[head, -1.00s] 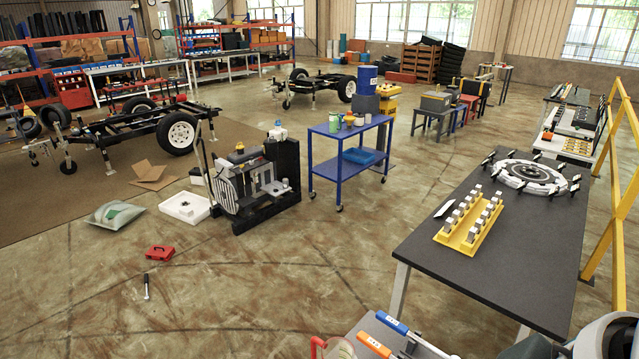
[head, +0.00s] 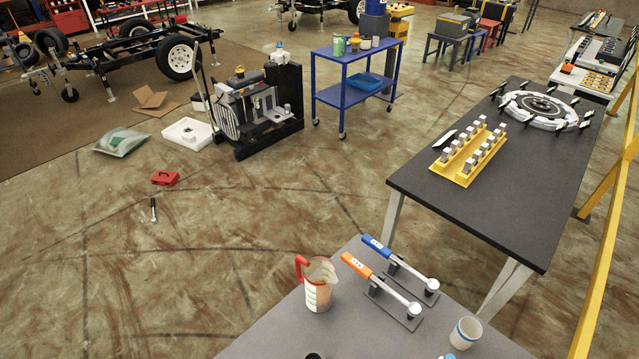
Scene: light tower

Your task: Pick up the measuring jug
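The measuring jug (head: 317,291) stands upright on a grey table (head: 275,335) at the bottom of the head view. It is clear with white markings and a reddish tint, and its red handle (head: 301,270) points to the left. Neither of my grippers shows in the head view.
To the right of the jug are tools with an orange handle (head: 357,265) and a blue handle (head: 377,246) on dark stands. A white and blue cup (head: 465,333) stands near the table's right side. A dark table (head: 480,225) with a yellow rack (head: 463,170) lies beyond.

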